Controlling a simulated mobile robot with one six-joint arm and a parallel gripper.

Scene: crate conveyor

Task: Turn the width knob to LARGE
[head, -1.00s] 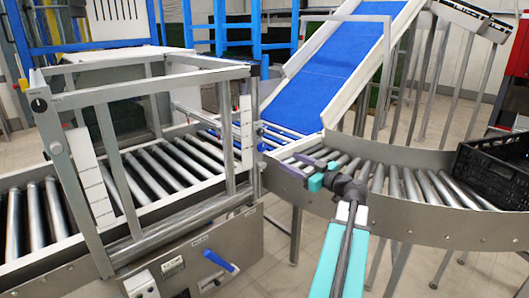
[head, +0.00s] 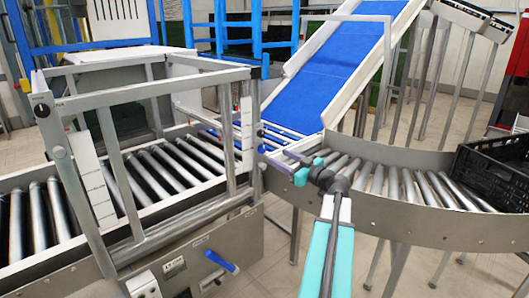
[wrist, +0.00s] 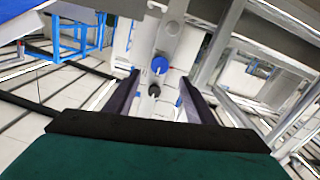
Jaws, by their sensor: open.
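A round black knob (head: 40,105) sits on the near left upper corner of the grey frame in the head view, with small marks beside it too small to read. In the wrist view, a blue round knob (wrist: 160,64) and a black round knob (wrist: 154,90) show between my fingers, farther off. I cannot tell which is the width knob or its setting. My gripper (head: 279,158) is open and empty by the frame's right post, over the start of the curved roller section. Its two dark purple fingers are apart in the wrist view (wrist: 160,92).
A blue lever (head: 221,262) sticks out from the labelled front panel below the frame. The grey metal frame (head: 150,90) spans the straight rollers. A blue inclined belt (head: 335,60) rises behind my gripper. A black crate (head: 492,165) stands on the curved rollers at right.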

